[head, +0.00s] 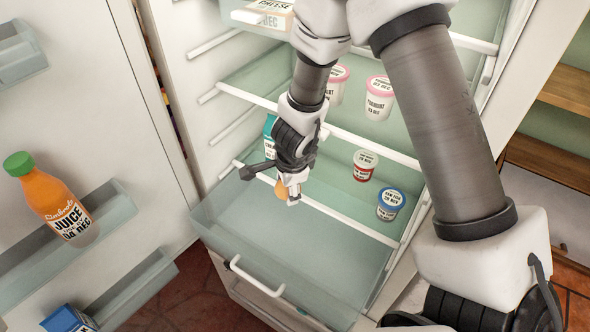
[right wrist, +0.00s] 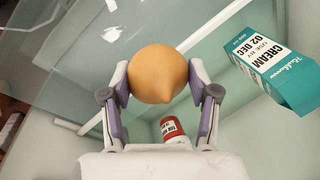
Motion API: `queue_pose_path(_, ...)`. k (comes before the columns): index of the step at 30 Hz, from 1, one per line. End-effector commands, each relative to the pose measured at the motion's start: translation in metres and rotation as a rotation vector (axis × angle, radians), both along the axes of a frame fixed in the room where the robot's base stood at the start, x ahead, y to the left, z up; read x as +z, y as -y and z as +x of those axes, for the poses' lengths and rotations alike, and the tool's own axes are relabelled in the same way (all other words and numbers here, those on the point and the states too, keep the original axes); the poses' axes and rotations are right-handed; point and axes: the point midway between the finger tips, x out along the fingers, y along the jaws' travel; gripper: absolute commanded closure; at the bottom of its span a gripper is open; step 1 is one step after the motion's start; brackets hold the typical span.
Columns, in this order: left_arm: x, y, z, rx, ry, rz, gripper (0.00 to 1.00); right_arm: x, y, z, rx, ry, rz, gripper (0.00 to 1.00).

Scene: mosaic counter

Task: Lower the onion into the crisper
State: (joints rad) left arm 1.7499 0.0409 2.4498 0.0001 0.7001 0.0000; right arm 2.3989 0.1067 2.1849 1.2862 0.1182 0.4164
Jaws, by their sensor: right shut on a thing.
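The onion (right wrist: 158,76) is round and orange-brown with a pointed tip, and sits between the two fingers of my right gripper (right wrist: 160,84) in the right wrist view. In the head view my right gripper (head: 288,194) is shut on the onion (head: 281,189), which is mostly hidden behind the fingers. The crisper (head: 235,268) is a clear pulled-out drawer with a white handle at the fridge bottom. The gripper and onion show over the back part of the drawer, near the lowest shelf's front edge; the exact height is hard to tell. My left gripper is not in view.
A teal cream carton (right wrist: 268,62) stands on the shelf close to the gripper. A red-labelled jar (head: 365,166), a blue-lidded jar (head: 390,204) and yoghurt cups (head: 379,98) stand on shelves. The open door at left holds a juice bottle (head: 52,198).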

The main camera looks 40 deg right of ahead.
Motion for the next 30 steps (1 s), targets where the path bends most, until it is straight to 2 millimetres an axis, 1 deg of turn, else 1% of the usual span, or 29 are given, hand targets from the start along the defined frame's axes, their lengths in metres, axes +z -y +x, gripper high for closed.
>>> queue_pose_path(1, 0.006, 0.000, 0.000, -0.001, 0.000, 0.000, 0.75, 0.011, 0.004, -0.005, -0.059, 0.001, 0.000, 0.78)
queue_pose_path(3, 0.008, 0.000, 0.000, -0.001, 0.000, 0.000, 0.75, 0.019, 0.007, -0.010, -0.121, 0.000, -0.001, 0.78)
queue_pose_path(6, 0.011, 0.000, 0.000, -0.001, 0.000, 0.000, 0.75, 0.028, 0.010, -0.014, -0.169, -0.001, -0.002, 0.78)
queue_pose_path(11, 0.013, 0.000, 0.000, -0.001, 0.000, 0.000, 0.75, 0.037, 0.010, -0.014, -0.189, -0.002, -0.001, 0.78)
queue_pose_path(14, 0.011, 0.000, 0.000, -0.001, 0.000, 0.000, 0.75, 0.037, 0.010, -0.014, -0.190, -0.003, 0.001, 0.78)
queue_pose_path(17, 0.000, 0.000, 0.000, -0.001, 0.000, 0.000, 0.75, 0.027, 0.010, -0.014, -0.188, -0.004, 0.001, 0.78)
queue_pose_path(20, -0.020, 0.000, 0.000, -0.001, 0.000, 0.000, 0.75, 0.007, 0.010, -0.014, -0.187, -0.004, 0.001, 0.78)
queue_pose_path(24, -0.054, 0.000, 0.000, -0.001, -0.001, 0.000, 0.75, -0.025, 0.010, -0.014, -0.187, -0.004, 0.001, 0.78)
queue_pose_path(27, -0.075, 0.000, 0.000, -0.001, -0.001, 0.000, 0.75, -0.044, 0.010, -0.014, -0.187, -0.004, 0.001, 0.78)
queue_pose_path(30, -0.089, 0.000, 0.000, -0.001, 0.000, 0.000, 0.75, -0.057, 0.010, -0.013, -0.186, -0.004, 0.001, 0.78)
